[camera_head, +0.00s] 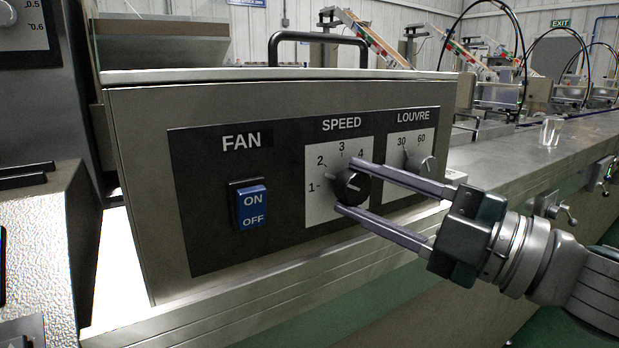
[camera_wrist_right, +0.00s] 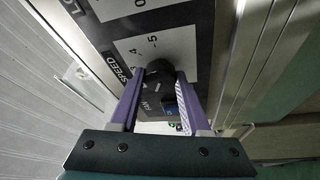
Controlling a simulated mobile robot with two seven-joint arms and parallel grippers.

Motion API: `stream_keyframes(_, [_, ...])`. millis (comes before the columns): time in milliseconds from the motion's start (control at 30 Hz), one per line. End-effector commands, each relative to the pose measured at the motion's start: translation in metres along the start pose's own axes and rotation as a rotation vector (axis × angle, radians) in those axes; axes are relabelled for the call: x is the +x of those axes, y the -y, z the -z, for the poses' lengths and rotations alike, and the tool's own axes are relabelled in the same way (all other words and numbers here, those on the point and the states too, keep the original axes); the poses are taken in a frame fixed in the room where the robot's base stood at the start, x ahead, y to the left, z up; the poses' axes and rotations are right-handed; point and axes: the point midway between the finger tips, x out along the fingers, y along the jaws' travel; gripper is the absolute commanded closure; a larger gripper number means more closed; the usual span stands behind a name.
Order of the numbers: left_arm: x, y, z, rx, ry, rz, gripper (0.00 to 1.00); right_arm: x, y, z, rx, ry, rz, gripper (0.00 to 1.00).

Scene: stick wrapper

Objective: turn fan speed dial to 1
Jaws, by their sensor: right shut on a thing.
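The fan speed dial (camera_head: 348,186) is a round black knob on a white plate under the word SPEED. Numbers run around it, with 1 at its left and 3 above it. My right gripper (camera_head: 353,188) comes in from the right, with one finger above the knob and one below, shut on it. In the right wrist view the knob (camera_wrist_right: 159,72) sits between the two purple fingers. A pale mark shows on its face, but I cannot tell exactly which number it points to. My left gripper is not in view.
The blue ON/OFF switch (camera_head: 251,207) is left of the dial. The fan box (camera_head: 140,180) stands on a metal bench (camera_head: 500,160). A clear cup (camera_head: 551,131) stands farther right.

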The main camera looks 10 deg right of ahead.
Motion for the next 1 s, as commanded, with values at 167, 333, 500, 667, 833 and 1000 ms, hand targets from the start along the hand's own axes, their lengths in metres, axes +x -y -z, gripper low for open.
stream_keyframes(167, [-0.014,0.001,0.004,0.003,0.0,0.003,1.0,0.0,-0.005,0.0,-0.148,-0.002,0.061,1.0])
stream_keyframes(333, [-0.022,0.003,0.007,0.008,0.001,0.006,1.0,0.0,-0.005,0.0,-0.269,-0.004,0.111,1.0])
stream_keyframes(500, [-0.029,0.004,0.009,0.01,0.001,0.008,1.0,0.001,-0.005,0.001,-0.359,-0.007,0.147,1.0])
stream_keyframes(667, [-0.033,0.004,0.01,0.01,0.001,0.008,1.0,0.0,-0.004,0.0,-0.414,-0.007,0.17,1.0])
stream_keyframes(833, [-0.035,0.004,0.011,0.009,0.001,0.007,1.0,0.0,-0.003,0.0,-0.445,-0.009,0.183,1.0])
stream_keyframes(1000, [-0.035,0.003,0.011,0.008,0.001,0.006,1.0,0.0,-0.003,0.0,-0.453,-0.009,0.186,1.0])
